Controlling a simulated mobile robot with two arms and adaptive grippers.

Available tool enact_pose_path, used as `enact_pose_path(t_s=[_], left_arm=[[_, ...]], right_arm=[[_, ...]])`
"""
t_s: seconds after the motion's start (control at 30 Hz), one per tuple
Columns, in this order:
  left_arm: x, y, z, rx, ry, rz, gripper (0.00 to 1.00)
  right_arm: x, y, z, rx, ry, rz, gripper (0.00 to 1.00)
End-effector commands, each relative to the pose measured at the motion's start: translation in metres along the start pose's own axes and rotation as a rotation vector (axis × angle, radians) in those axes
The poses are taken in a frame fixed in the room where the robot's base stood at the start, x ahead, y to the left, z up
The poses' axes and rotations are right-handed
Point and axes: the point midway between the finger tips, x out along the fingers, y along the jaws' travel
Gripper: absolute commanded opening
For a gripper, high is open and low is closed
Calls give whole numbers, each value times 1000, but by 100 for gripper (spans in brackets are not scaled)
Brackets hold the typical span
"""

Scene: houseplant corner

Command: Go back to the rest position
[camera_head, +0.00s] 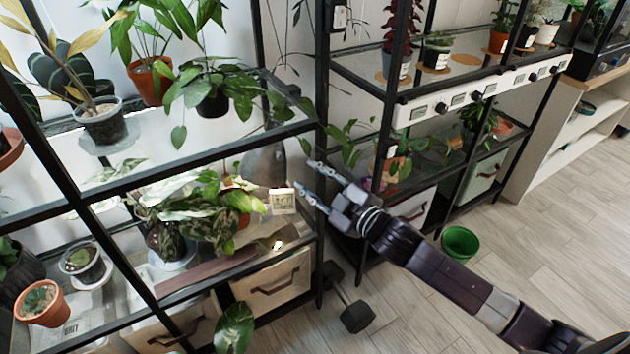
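My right gripper (308,177) reaches in from the lower right, with its arm stretched across the floor area toward the shelves. Its two fingers are spread apart, with nothing between them. The fingertips point left, close to the black upright between the left glass shelf and the right shelf unit. A small cream block with a display (283,201) stands on the left unit's lower shelf, just left of the lower fingertip and apart from it as far as I can tell. My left gripper is not in view.
Potted plants crowd the left glass shelf unit (225,160). The right black shelf unit (355,75) holds more pots and bins behind my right arm. A green bucket (460,242) and a black dumbbell-like object (357,316) sit on the floor. Wood floor (570,220) lies open at right.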

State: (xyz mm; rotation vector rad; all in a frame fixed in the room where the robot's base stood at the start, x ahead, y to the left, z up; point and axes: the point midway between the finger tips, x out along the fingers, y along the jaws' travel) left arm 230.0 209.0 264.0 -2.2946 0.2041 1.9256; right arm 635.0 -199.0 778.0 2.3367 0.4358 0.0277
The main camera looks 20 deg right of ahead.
Motion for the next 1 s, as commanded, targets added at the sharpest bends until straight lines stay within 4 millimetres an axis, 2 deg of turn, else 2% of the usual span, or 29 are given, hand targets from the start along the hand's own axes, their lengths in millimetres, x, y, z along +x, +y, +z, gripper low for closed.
enact_pose_path(t_s=[0.2, 0.73, 0.87, 0.97, 1.0], left_arm=[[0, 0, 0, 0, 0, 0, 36], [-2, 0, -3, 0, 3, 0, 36], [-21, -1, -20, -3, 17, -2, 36], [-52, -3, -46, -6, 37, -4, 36], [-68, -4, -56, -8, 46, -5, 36]], right_arm=[[-14, 0, 0, 0, 0, 0, 33], [-15, -3, 1, 9, -9, -2, 33], [-26, -24, 12, 75, -84, -18, 33], [-46, -56, 31, 174, -209, -43, 33], [-58, -70, 40, 220, -270, -55, 33]])
